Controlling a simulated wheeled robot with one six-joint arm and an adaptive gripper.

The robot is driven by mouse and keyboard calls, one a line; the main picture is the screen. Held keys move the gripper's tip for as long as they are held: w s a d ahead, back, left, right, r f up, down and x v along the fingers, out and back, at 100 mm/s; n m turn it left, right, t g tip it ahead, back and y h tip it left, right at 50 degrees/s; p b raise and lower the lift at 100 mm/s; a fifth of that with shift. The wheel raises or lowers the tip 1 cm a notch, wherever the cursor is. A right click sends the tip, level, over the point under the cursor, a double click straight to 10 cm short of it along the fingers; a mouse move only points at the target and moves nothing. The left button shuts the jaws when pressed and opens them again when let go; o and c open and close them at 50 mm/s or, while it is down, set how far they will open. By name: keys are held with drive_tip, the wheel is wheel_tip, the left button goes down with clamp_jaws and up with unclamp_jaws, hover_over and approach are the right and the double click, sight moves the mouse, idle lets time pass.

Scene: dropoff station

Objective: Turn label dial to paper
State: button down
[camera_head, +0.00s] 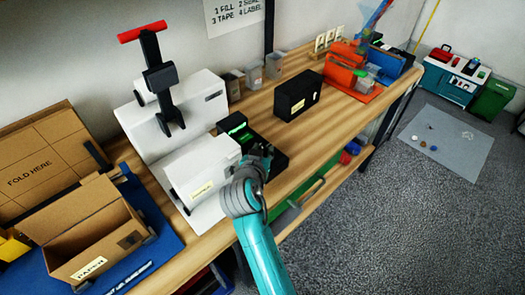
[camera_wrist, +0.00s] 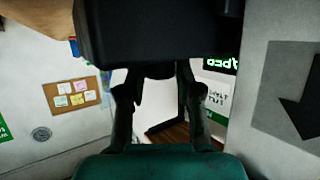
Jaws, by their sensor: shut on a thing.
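A black unit with a lit green display (camera_head: 238,130) stands on the bench against the right end of a white machine (camera_head: 200,165). My gripper (camera_head: 257,158) is at the front of this unit, reaching in from below right. In the wrist view its two dark fingers (camera_wrist: 158,76) are closed around a small dark part, which I take to be the label dial (camera_wrist: 158,70), under a large black body (camera_wrist: 158,32). The dial's pointer and markings are hidden, so its setting cannot be read. The display's text is too small to read in the head view.
An open cardboard box labelled PAPER (camera_head: 88,227) stands on a blue mat (camera_head: 168,243) at the left. A white press with a red handle (camera_head: 142,31) stands behind. A black box (camera_head: 298,95) and orange bins (camera_head: 345,65) lie further right.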

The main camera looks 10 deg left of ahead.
drive_tip(key=shift+f, duration=0.15)
drive_tip(key=c, duration=0.8)
unclamp_jaws()
drive_tip(key=v, duration=0.7)
drive_tip(key=shift+s, duration=0.2)
